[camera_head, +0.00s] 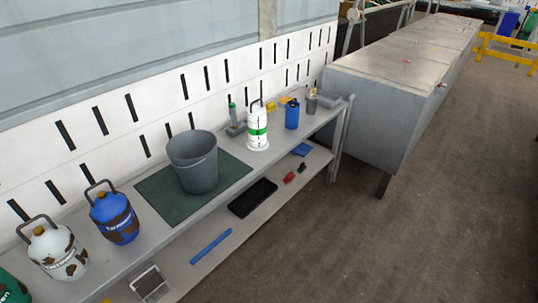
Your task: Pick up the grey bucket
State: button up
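The grey bucket (196,168) stands upright on a dark green mat (230,170) on the workbench, left of the picture's middle. Its open top faces up, and its inside looks empty as far as I can see. A handle is not clear at this size. Nothing touches the bucket except the mat under it. My gripper is not in this view.
A blue canister (115,220) and a white-and-brown canister (58,252) stand left of the bucket. A white-and-green canister (257,130) and a blue container (292,114) stand to its right. A slotted white wall (130,130) is behind. Open floor (330,240) lies in front.

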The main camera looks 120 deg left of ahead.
aim_at(193, 154)
jog(key=u, duration=4.3)
jog(key=i+u, duration=0.2)
jog(key=i, duration=0.15)
